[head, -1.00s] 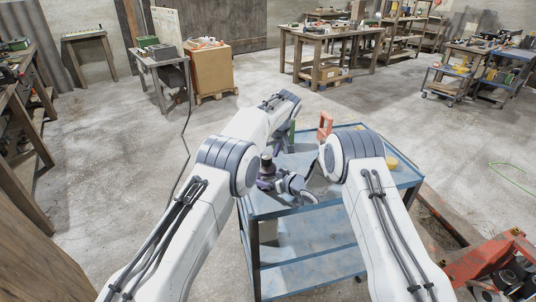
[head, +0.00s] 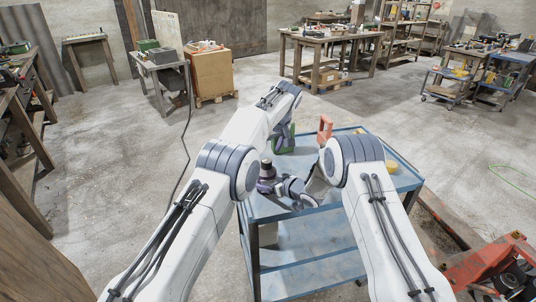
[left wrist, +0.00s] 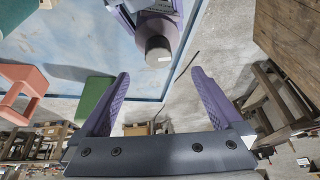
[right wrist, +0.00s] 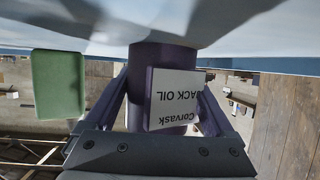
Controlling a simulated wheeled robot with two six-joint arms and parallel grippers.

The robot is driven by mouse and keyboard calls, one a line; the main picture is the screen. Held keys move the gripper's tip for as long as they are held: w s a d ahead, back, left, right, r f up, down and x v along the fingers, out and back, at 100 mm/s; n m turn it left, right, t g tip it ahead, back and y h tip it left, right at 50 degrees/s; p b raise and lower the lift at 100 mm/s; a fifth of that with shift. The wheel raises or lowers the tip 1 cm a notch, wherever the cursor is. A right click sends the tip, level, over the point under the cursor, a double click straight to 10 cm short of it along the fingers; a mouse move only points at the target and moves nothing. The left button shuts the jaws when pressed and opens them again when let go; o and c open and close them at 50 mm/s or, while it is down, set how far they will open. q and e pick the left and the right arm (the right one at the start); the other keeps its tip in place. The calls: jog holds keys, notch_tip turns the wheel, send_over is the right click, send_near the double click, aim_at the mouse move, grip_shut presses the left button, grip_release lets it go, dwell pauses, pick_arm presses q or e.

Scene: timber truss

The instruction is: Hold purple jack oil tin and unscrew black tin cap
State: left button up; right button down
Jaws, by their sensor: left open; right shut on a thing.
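The purple jack oil tin (head: 266,181) stands upright over the left end of the blue trolley, its black cap (head: 266,164) on top. In the right wrist view the tin (right wrist: 139,112) shows upside down with a white "Corvask JACK OIL" label. My right gripper (right wrist: 160,100) is shut around the tin's sides; it also shows in the head view (head: 275,187). In the left wrist view my left gripper (left wrist: 160,74) is open and empty, with the cap (left wrist: 158,47) beyond its fingertips, apart from them. In the head view my left arm hides most of that gripper.
The blue trolley (head: 345,212) carries a green object (head: 287,140) behind the tin, an orange-red object (head: 325,130) and a yellow item (head: 391,165) at right. An orange-red machine (head: 495,262) stands at lower right. Floor left of the trolley is clear.

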dwell(0.3)
pick_arm(q)
jog(key=m, duration=0.1)
jog(key=m+h, duration=0.1)
jog(key=m, duration=0.1)
jog(key=shift+a+r+t, duration=0.1)
jog(key=shift+a+t, duration=0.1)
jog(key=shift+t, duration=0.1)
jog(key=m+h, duration=0.1)
jog(key=m, duration=0.2)
jog(key=m+h, duration=0.2)
jog(key=m, duration=0.2)
jog(key=shift+a, duration=0.15)
jog(key=m+h, duration=0.1)
jog(key=m, duration=0.1)
jog(key=m+g, duration=0.1)
jog(key=m, duration=0.2)
jog(key=shift+w+a+m+h, duration=0.1)
jog(key=shift+a+m+h, duration=0.05)
jog(key=shift+m+h, duration=0.2)
jog(key=shift+m+g+h, duration=0.35)
jog(key=shift+m+g, duration=0.05)
jog(key=shift+m, duration=0.75)
jog(key=shift+m+g, duration=0.4)
jog(key=shift+m, duration=0.7)
jog(key=shift+m+h, duration=0.3)
